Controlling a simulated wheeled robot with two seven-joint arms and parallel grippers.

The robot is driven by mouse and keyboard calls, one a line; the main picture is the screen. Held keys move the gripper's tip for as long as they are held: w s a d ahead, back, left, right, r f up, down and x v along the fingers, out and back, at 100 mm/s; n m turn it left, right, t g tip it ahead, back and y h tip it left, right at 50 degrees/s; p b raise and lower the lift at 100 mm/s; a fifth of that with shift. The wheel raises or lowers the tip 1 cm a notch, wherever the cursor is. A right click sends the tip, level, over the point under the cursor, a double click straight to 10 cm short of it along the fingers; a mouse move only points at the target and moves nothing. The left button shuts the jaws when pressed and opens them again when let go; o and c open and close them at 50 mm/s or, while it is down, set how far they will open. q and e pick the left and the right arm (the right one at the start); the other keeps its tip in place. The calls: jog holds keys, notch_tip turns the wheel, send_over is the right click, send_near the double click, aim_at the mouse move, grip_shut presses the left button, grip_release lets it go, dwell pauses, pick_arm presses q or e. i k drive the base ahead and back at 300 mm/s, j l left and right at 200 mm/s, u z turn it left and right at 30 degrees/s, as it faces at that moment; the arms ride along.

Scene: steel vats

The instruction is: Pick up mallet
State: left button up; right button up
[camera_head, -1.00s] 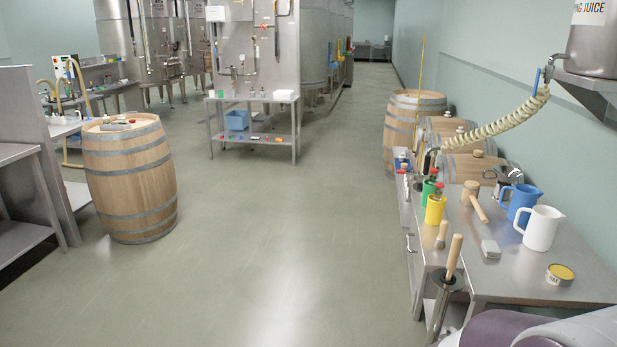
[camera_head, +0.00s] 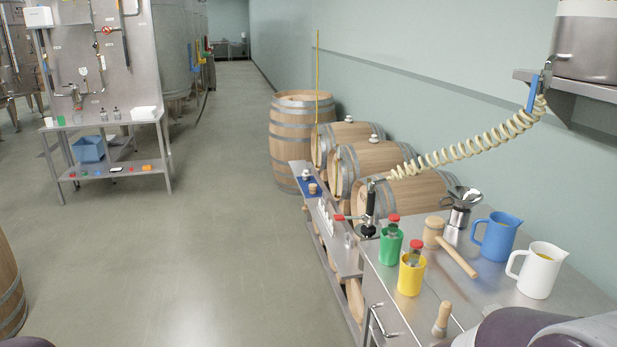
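The wooden mallet (camera_head: 456,256) lies on the steel counter (camera_head: 404,311) at the right of the head view. Its round pale head (camera_head: 433,232) is toward the back left, and its handle points toward the front right. It lies between the yellow cup and the blue jug. Parts of my own arm show at the bottom right corner, and a small dark part at the bottom left. Neither gripper's fingers show.
A blue jug (camera_head: 497,237), a white jug (camera_head: 538,270) and a metal pot (camera_head: 462,208) stand right and behind. A coiled hose (camera_head: 470,150) hangs above. Floor to the left is clear.

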aim_at(434, 226)
jog(key=i+j+z, duration=0.8)
jog(key=j+z, duration=0.15)
jog(key=i+j+z, duration=0.3)
jog(key=j, duration=0.15)
jog(key=k, duration=0.1)
